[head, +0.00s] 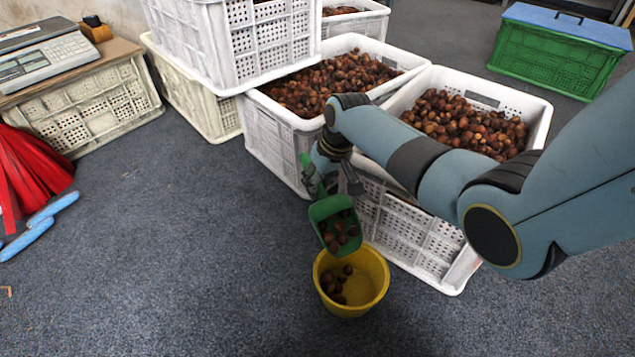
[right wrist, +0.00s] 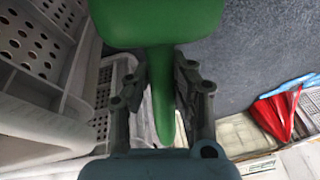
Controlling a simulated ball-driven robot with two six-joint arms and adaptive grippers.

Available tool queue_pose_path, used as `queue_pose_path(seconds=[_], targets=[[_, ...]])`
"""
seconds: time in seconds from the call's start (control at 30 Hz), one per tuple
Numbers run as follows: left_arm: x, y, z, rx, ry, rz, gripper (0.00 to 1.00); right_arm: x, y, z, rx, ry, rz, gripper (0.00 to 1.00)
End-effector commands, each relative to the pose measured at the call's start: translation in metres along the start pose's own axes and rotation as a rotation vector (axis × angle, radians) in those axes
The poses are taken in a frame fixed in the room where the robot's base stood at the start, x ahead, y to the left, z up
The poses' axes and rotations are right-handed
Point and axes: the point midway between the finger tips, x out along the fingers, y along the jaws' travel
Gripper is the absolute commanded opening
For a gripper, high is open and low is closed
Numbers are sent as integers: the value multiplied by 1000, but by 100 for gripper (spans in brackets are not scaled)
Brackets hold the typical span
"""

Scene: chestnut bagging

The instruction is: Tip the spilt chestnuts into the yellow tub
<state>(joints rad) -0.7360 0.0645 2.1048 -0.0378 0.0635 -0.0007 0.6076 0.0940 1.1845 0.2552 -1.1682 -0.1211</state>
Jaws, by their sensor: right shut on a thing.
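My right gripper (head: 328,178) is shut on the handle of a green scoop (head: 322,209). In the right wrist view the scoop's green handle (right wrist: 162,95) lies between the two fingers. The scoop is tilted mouth down over the yellow tub (head: 372,295), and several chestnuts (head: 341,232) are in it. The yellow tub stands upright on the carpet. Several chestnuts (head: 335,283) lie inside it on the left. I see no loose chestnuts on the floor. My left gripper is not in view.
White crates full of chestnuts (head: 330,80) stand behind and right of the tub, close to my right arm. A scale (head: 45,62) sits on a crate at the left. Red sacking (head: 28,170) lies at the left edge. The carpet left of the tub is clear.

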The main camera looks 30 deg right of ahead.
Motion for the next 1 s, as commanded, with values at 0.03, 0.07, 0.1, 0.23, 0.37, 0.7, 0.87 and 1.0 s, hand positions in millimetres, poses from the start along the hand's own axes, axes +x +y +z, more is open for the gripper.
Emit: queue_pose_path(seconds=[0.03, 0.07, 0.1, 0.23, 0.37, 0.7, 0.87, 1.0], targets=[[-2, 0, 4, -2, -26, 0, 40, -5, 0, -1, -2, 14, 0, 0], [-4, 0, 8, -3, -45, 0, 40, -6, -1, 0, -3, 22, 0, 0], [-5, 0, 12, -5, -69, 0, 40, -8, -1, 0, -4, 32, -1, 0], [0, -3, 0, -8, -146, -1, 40, -25, -3, 9, -19, 133, -1, 0], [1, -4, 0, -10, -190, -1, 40, -38, -5, 17, -32, 233, -3, 0], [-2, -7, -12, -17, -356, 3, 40, -70, -9, 45, -66, 493, -7, 0], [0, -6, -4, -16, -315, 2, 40, -78, -10, 58, -78, 583, -9, 0], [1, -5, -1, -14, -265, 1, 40, -84, -10, 62, -85, 632, -9, 0]])
